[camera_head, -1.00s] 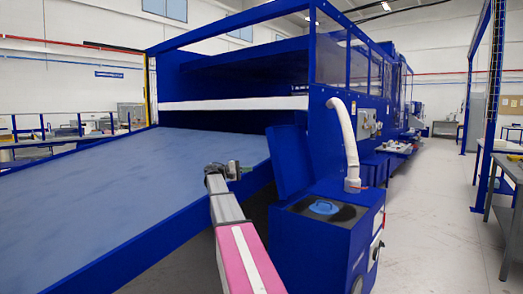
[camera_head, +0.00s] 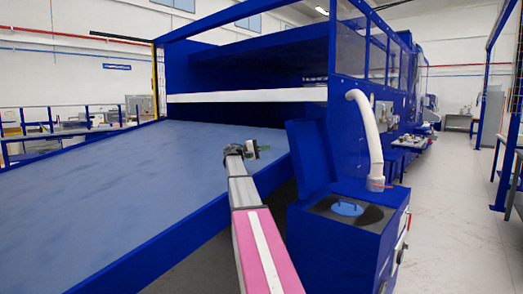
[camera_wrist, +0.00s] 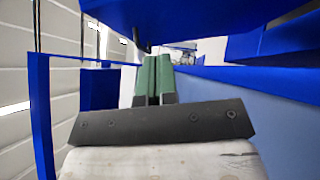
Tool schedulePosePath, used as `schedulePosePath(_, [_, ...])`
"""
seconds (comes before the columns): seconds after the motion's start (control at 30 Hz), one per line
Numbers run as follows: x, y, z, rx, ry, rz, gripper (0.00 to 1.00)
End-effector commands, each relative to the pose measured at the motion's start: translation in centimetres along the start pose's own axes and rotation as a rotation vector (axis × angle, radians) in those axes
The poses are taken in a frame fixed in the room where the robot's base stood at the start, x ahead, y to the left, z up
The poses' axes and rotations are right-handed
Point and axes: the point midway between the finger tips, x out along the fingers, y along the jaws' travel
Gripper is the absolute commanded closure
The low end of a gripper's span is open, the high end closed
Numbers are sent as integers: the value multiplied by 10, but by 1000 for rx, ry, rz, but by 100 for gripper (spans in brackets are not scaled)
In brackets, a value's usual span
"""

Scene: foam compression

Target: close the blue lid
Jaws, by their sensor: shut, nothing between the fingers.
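The blue lid (camera_head: 309,158) stands open, upright at the back left edge of a blue box (camera_head: 333,240). The box's top is uncovered and shows a dark opening with a round light-blue piece (camera_head: 346,209) in it. My gripper (camera_head: 262,150) is to the left of the lid, apart from it, over the edge of the grey-blue sloping bed. In the wrist view my gripper (camera_wrist: 153,72) shows two green fingers close together with nothing between them. Which blue panel in the wrist view is the lid I cannot tell.
A white hose (camera_head: 371,135) rises from the box's right rear corner. The wide sloping bed (camera_head: 130,190) with a blue side rail fills the left. The large blue machine (camera_head: 240,65) stands behind. Grey floor (camera_head: 450,220) is free to the right.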

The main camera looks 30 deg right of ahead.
Motion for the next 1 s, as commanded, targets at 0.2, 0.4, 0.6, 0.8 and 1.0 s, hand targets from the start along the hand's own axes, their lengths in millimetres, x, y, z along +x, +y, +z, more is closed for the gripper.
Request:
schedulePosePath(0.2, [43, 0, 0, 0, -2, 0, 100])
schedulePosePath(0.4, [68, -1, 16, 0, -1, 0, 100])
schedulePosePath(0.6, [80, -1, 27, 0, 1, 0, 100])
schedulePosePath(0.8, [82, 0, 28, 0, 1, 0, 100])
schedulePosePath(1.0, [82, 0, 28, 0, 1, 0, 100])
